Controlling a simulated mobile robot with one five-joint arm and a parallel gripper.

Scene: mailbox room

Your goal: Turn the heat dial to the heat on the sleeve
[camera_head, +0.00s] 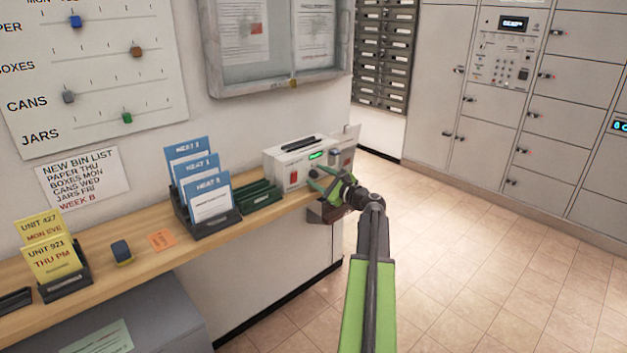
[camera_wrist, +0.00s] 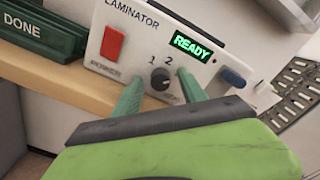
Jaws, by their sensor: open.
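The white laminator (camera_head: 286,168) stands at the right end of the wooden counter. In the wrist view its black heat dial (camera_wrist: 160,78) sits below the green READY display (camera_wrist: 192,46), with 1 and 2 printed above. Any mark to the right is hidden by a finger. I cannot tell the dial's exact setting. My gripper (camera_wrist: 160,82) is open, its green fingers on either side of the dial in the picture; contact is unclear. Blue sleeves (camera_head: 211,196) stand in a dark holder left of the laminator. Their large print reads HEAT, but the numbers are too small to be sure of.
A red switch (camera_wrist: 113,43) is left of the dial and a blue-grey knob (camera_wrist: 233,77) is right of it. A dark green DONE tray (camera_wrist: 35,33) stands left of the laminator. The tiled floor (camera_head: 460,250) at right is clear.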

